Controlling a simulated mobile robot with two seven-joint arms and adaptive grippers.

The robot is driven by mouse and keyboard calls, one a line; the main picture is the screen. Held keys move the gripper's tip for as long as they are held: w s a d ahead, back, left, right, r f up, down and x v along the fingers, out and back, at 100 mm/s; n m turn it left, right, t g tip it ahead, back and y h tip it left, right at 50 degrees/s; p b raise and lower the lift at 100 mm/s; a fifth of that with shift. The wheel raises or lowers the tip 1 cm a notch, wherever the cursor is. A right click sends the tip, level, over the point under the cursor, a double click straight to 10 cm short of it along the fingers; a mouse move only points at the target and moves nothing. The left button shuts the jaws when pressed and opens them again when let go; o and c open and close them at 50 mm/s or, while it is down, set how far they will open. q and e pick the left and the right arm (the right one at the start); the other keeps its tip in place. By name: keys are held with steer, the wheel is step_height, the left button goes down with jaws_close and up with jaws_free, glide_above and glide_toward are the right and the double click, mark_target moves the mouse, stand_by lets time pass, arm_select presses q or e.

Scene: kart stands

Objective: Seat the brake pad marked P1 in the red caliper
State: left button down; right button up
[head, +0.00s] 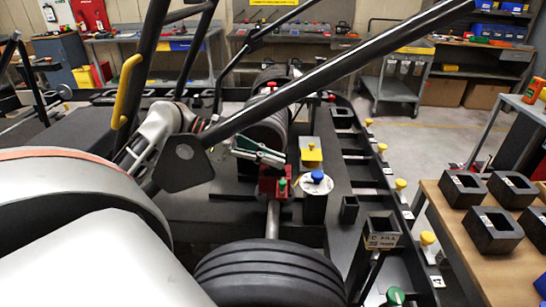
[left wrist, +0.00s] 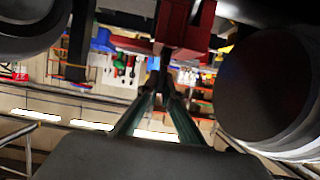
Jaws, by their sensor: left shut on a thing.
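The red caliper (head: 268,183) sits on the kart beside the axle, above the front tire. It also shows as a red block at the top of the left wrist view (left wrist: 180,28). My left gripper (head: 283,161) has green fingers and is at the caliper's upper edge. In the left wrist view its fingers (left wrist: 158,88) converge on a small dark piece (left wrist: 154,64), which appears to be the brake pad, close to the red block. No P1 mark is readable, and I cannot tell whether the pad touches the caliper. My right gripper is not in view.
A blue-knobbed white-topped can (head: 317,185) and a yellow-knobbed block (head: 311,153) stand right of the caliper. A black tire (head: 268,275) lies below it. A long dark tube (head: 330,72) crosses above. A wooden table (head: 462,245) with several black square blocks is at right.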

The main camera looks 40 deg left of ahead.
arm_select(q)
steer(key=shift+f+b, duration=0.45)
steer(key=shift+f, duration=0.55)
steer(key=c, duration=2.2)
jaws_free()
steer(key=shift+o, duration=0.2)
